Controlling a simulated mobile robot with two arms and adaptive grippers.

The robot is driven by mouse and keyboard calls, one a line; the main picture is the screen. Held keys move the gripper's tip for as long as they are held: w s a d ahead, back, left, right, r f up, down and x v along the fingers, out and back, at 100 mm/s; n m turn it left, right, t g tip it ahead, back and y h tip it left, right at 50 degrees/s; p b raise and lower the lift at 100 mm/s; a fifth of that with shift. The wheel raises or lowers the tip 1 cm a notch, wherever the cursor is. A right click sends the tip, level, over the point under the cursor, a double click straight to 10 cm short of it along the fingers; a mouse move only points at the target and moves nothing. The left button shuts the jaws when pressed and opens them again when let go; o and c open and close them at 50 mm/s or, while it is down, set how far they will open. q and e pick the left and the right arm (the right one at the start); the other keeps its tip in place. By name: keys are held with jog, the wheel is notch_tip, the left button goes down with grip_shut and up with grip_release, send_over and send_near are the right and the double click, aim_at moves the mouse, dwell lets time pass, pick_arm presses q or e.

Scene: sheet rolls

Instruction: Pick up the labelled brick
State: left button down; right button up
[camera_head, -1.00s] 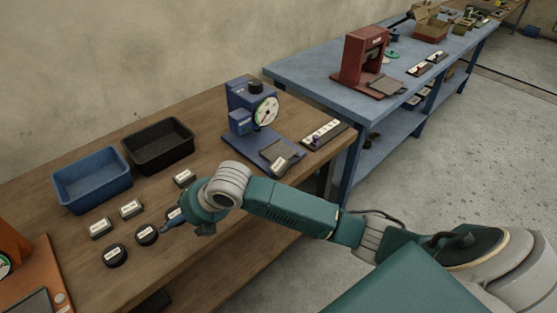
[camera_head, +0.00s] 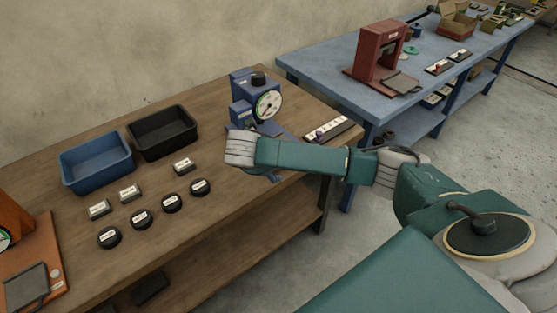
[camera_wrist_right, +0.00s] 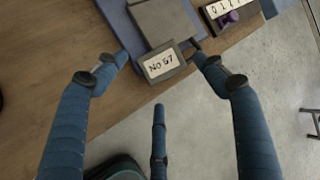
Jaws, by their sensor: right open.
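A grey brick with a white label (camera_wrist_right: 163,64), which seems to read "NO 67", is at the near edge of the grey plate (camera_wrist_right: 165,20) of the blue dial device (camera_head: 262,100). In the head view my arm hides this brick. My right gripper (camera_wrist_right: 160,57) is open and empty in the wrist view, with one blue finger on each side of the brick and a third finger below it. I cannot tell if they touch it. Other labelled grey bricks (camera_head: 183,165) lie on the wooden table (camera_head: 215,225). My left gripper is not in view.
Several labelled black round pieces (camera_head: 170,203) lie in a row in front of the bricks. A blue bin (camera_head: 96,170) and a black bin (camera_head: 164,138) stand behind. A labelled strip (camera_head: 328,130) lies right of the dial device. The blue table (camera_head: 335,75) is beyond.

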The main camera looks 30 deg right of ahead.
jog(key=x, duration=0.4)
jog(key=shift+w+d, duration=0.35)
jog(key=shift+w, duration=0.1)
jog(key=c, duration=1.4)
jog(key=shift+r, duration=0.1)
notch_tip(320, 180, up, 20)
jog(key=shift+b, duration=0.35)
